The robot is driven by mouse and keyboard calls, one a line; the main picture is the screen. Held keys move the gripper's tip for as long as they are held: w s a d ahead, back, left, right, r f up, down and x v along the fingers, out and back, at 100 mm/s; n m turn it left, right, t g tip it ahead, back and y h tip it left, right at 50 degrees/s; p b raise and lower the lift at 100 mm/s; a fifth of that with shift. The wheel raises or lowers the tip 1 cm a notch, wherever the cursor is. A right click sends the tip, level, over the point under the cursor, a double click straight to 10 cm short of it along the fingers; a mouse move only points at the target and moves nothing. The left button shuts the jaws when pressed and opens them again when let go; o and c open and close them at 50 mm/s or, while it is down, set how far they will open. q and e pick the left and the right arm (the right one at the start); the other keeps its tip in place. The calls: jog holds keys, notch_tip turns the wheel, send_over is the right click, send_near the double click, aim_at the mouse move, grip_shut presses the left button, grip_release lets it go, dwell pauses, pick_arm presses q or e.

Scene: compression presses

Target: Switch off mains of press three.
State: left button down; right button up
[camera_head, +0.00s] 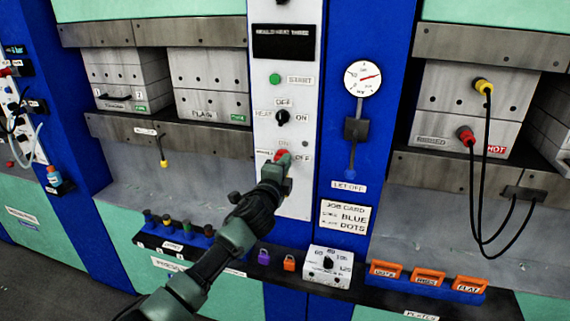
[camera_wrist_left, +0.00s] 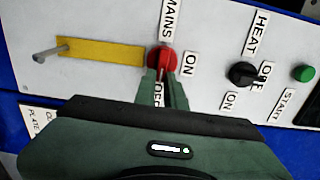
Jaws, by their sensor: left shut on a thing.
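The red MAINS knob (camera_head: 281,155) is on the lower part of the white control panel (camera_head: 293,205), with ON above it and OFF to its right. My left gripper (camera_head: 284,166) reaches it from below and is shut on it. In the left wrist view the red knob (camera_wrist_left: 162,58) sits between the fingertips of my left gripper (camera_wrist_left: 164,84). Its ridge seems to run toward the OFF label, which the fingers partly cover. The exact setting is hard to read. The panel's dark display (camera_head: 283,43) carries small text, seemingly ending in "three". My right gripper is not in view.
Above the mains knob are a black HEAT knob (camera_head: 282,117) and a green START button (camera_head: 274,79). A yellow strip with a metal pin (camera_wrist_left: 100,51) is beside the red knob. A gauge and LET OFF lever (camera_head: 350,158) stand right. A dial box (camera_head: 328,266) and padlocks are below.

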pick_arm(q)
jog(key=shift+f, duration=0.1)
jog(key=c, duration=1.5)
grip_release()
jog(key=shift+s, duration=0.15)
jog(key=shift+b+v, duration=0.45)
jog(key=shift+v, duration=3.35)
